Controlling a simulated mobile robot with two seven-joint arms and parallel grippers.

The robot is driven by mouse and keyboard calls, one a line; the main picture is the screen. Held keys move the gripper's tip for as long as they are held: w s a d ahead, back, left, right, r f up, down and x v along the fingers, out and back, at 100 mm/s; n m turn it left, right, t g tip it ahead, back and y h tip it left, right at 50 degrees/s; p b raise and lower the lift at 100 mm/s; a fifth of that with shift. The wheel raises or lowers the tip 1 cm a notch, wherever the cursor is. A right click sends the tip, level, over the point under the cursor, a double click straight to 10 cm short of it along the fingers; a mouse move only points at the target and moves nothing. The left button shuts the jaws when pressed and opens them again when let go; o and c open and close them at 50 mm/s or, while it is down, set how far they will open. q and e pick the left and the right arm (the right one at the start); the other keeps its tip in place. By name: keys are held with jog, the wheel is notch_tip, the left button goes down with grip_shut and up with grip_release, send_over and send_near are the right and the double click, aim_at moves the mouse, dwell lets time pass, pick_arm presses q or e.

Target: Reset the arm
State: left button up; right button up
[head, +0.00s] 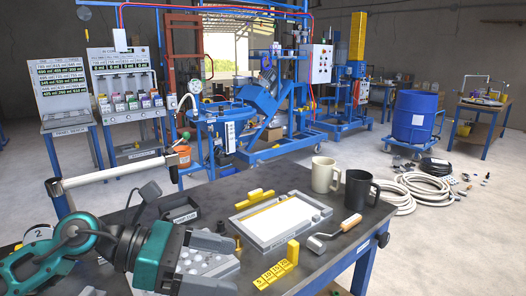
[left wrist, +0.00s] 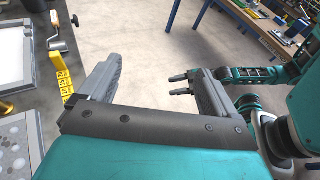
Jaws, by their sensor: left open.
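My left arm comes in from the left in the head view, with a teal wrist. My left gripper (head: 222,262) is over the front part of the dark workbench (head: 345,240), beside a grey plate with round holes (head: 198,262). The right arm does not show in the head view.
The bench holds a grey tray (head: 262,236), a beige mug (head: 324,174), a black mug (head: 358,189), a roller with wooden handle (head: 334,233) and a yellow numbered strip (head: 276,273). A white-barred lever (head: 115,174) stands at the left.

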pick_arm(q)
notch_tip(320, 180, up, 7)
jog(key=w+n+t+h, duration=0.3)
jog(key=n+t, duration=0.9)
jog(key=n, duration=0.5)
jog(key=w+a+f+n+t+y, duration=0.1)
jog(key=a+f+n+t+y, duration=0.1)
jog(key=a+f+n+y, duration=0.55)
jog(key=a+f+n+t+y, duration=0.25)
jog(key=n+y, duration=0.55)
jog(key=n, duration=0.6)
jog(key=s+a+f+n+g+y, duration=0.35)
jog(key=s+f+n+g, duration=0.4)
jog(key=f, duration=0.45)
jog(key=s+f+n+g+h, duration=0.2)
jog(key=s+f+n+g, duration=0.4)
jog(key=s, duration=0.9)
jog(key=w+d+f+m+t+h+b, duration=0.1)
jog(key=w+f+t+b, duration=0.1)
jog(key=f, duration=0.5)
jog(key=w+d+f+m+t+b, duration=0.1)
jog(key=w+d+f+t+b, duration=0.1)
jog(key=w+f+t, duration=0.2)
notch_tip(320, 180, down, 4)
jog(key=shift+w+d+f+m+h, duration=0.25)
jog(key=shift+w+m+h, duration=0.15)
jog(key=shift+w, duration=0.6)
